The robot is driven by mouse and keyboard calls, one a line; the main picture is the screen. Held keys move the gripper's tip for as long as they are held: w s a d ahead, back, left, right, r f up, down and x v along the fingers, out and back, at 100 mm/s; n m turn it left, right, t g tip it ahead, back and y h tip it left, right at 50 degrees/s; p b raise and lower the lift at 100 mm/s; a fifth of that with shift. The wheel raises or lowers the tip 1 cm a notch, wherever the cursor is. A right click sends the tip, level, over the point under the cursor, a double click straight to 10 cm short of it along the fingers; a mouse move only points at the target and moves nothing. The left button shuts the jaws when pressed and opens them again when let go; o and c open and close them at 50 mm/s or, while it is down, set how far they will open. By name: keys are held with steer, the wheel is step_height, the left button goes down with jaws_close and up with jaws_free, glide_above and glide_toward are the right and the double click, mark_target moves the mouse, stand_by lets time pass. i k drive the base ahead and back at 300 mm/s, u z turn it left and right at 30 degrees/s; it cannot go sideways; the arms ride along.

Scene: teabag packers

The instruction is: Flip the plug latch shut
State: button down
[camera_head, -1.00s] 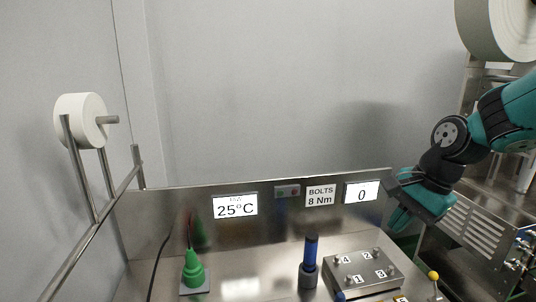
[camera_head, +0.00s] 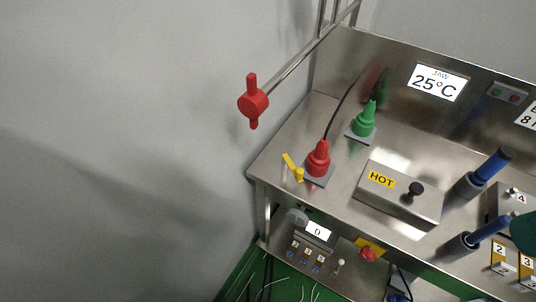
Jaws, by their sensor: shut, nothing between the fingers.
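A red plug (camera_head: 318,162) stands upright on a small grey base plate on the steel bench, with a black cable at its top. A yellow latch lever (camera_head: 291,166) is beside it on its left, tilted up and away from the plug. A green plug (camera_head: 364,122) stands upright on its own plate farther back, and no yellow lever shows at it. My gripper is not in view; only a teal part of my arm shows at the right edge, well away from the latch.
A steel box marked HOT (camera_head: 395,193) with a black knob stands right of the red plug. Blue-handled tools (camera_head: 490,172) stand farther right. A red valve handle (camera_head: 253,101) sits on the rail end at left. Bare bench lies between the plugs and the HOT box.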

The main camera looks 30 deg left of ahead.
mark_target(298, 173)
steer(key=u, duration=1.05)
steer(key=k, duration=0.5)
steer(key=z, duration=0.3)
steer(key=i, duration=0.4)
steer(key=z, duration=0.15)
